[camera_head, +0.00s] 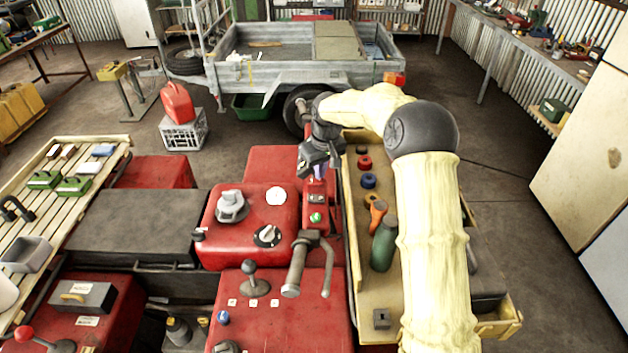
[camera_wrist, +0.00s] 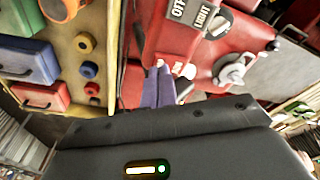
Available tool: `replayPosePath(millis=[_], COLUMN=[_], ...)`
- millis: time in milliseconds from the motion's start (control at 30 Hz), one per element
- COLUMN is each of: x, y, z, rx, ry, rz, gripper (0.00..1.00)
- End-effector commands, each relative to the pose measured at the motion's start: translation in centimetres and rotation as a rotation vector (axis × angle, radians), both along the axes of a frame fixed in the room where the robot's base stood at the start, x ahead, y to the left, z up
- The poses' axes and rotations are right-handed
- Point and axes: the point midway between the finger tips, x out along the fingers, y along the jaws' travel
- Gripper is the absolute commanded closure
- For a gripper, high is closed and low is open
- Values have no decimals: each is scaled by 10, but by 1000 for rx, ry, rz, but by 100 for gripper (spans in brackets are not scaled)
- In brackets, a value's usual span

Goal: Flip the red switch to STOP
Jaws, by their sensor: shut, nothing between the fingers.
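The narrow red control pod (camera_head: 317,203) sits beside the handlebar, with a green button and small pale labels on it. My gripper (camera_head: 319,175) hangs over the far end of this pod, fingers pointing down. A small red part shows just below the fingertips; I cannot tell for sure that it is the red switch or which way it is set. In the wrist view my gripper (camera_wrist: 159,68) is shut and empty, its fingertips close to red bodywork. No STOP label is readable.
The handlebar grip (camera_head: 296,268) and its lever stand nearer than the pod. A wooden tray (camera_head: 355,215) with a green bottle (camera_head: 384,244), an orange tool and coloured rings lies right of it. A grey knob (camera_head: 232,206) and a dial (camera_head: 267,235) stand left.

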Motion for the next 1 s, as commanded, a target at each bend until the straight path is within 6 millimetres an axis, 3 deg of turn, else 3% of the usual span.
replayPosePath(millis=[600,1000], x=[0,0], y=[0,0], z=[-8,14], rx=[0,0], ry=[1,0], rz=[0,0], gripper=[100,100])
